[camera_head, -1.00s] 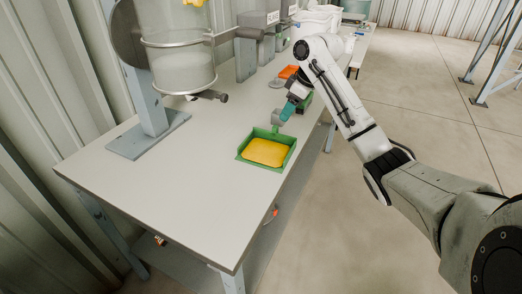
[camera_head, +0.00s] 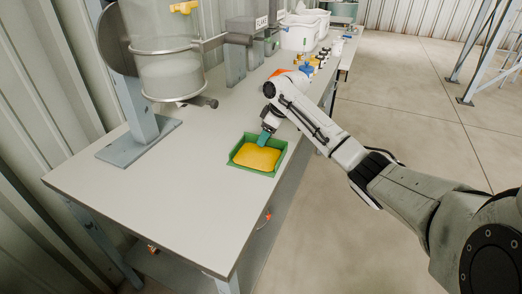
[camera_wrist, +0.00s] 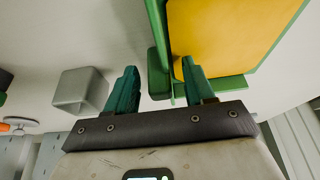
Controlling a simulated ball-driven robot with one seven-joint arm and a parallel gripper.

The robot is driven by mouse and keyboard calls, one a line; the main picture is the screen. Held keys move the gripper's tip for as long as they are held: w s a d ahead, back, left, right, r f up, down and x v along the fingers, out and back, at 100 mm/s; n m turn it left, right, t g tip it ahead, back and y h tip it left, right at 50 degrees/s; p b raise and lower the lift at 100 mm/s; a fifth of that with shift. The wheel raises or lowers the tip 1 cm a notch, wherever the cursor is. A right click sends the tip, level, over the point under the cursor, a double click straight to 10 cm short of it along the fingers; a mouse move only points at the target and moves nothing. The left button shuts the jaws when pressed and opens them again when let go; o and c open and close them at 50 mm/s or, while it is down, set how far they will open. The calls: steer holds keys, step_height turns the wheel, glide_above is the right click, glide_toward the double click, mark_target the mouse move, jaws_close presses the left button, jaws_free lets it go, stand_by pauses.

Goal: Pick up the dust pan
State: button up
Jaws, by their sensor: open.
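The dust pan (camera_head: 277,160) is a green, square-sided pan with a yellow inside, lying on the workbench. It also shows in the wrist view (camera_wrist: 242,86) at the upper right, with its short green handle (camera_wrist: 157,72) pointing toward the gap between my fingers. My gripper (camera_head: 264,139) is at the far edge of the pan in the head view. In the wrist view my gripper (camera_wrist: 160,68) is open, with one teal finger on each side of the handle. The right finger looks close to the pan's edge; I cannot tell whether it touches.
A grey block-like object (camera_wrist: 80,92) sits left of my fingers in the wrist view. A clear cylindrical hopper (camera_head: 165,65) on a post stands at the bench's left. White bins (camera_head: 298,36) stand at the far end. The near workbench top (camera_head: 150,205) is clear.

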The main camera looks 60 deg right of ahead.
jaws_close()
stand_by(0.5)
steer(key=shift+r, duration=0.15)
